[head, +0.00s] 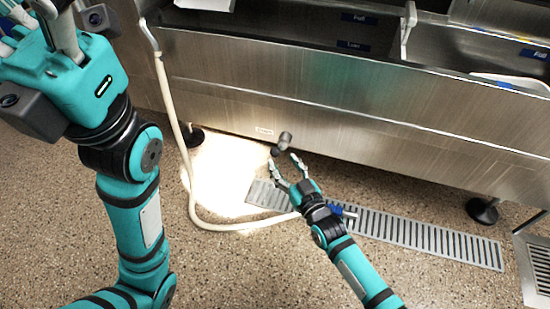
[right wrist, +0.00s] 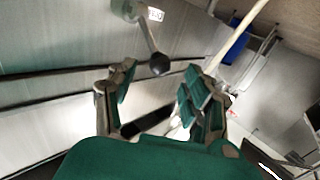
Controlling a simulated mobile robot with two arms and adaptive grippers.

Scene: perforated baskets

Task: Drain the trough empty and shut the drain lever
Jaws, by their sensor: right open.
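The steel trough (head: 330,92) runs across the upper part of the head view, with blue level labels on its inner wall; I cannot tell its water level. The drain lever (head: 285,141), with a dark knob, sticks out low on the trough's front beside a small label. In the right wrist view the lever's black ball knob (right wrist: 159,64) shows beyond and between my fingertips. My right gripper (head: 284,163) is open and empty just below the lever, apart from it as far as I see. My left gripper (head: 60,25) is at the top left, cut off by the picture's edge.
A pale hose (head: 172,125) hangs from the trough's left and loops along the floor behind my right gripper. A slotted floor grate (head: 420,238) lies in front of the trough. A bright patch (head: 222,180) covers the floor below. Trough feet (head: 482,210) stand at right.

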